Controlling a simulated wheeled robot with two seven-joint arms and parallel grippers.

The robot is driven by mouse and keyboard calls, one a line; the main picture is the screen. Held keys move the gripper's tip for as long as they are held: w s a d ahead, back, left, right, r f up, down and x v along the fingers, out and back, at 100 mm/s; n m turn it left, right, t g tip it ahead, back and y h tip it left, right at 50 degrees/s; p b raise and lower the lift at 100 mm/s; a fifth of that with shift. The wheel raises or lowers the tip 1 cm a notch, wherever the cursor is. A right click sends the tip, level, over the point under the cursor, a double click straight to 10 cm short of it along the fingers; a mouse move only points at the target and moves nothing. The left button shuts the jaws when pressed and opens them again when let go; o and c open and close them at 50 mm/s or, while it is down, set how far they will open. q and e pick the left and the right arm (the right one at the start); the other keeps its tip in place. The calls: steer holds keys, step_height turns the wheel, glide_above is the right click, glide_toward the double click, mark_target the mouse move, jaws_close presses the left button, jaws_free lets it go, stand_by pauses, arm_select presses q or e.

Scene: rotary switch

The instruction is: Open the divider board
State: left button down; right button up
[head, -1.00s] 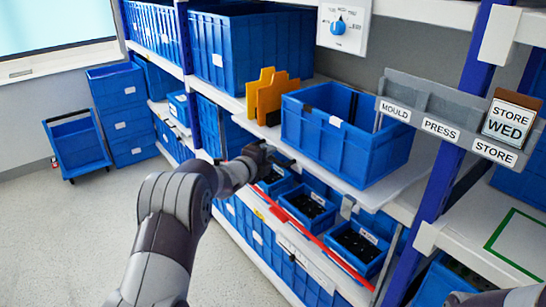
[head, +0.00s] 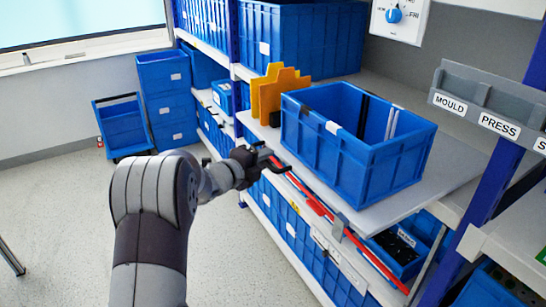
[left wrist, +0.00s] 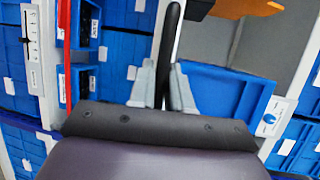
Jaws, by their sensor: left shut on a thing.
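The divider board (head: 432,184) is a light grey pull-out shelf on the rack in the head view. It juts out over the lower bins and bears an open blue crate (head: 352,145). My left gripper (head: 268,160) is at the board's left front end. In the left wrist view, its two grey fingers (left wrist: 163,88) are shut around a black bar-like handle (left wrist: 170,40). How the handle joins the board is hidden. My right gripper is not in view.
A yellow stepped piece (head: 277,92) stands beside the crate. A red rail (head: 345,235) runs below the board's front. Lower blue bins (head: 402,250) sit beneath. A blue trolley (head: 122,125) stands at far left.

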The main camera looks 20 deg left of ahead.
arm_select(q)
steer(key=shift+s+a, duration=0.2)
steer(key=shift+s, duration=0.1)
steer(key=c, duration=1.1)
jaws_free()
steer(key=shift+c, duration=0.2)
steer(key=v, duration=1.2)
steer(key=shift+s, duration=0.35)
steer(key=shift+a, duration=0.1)
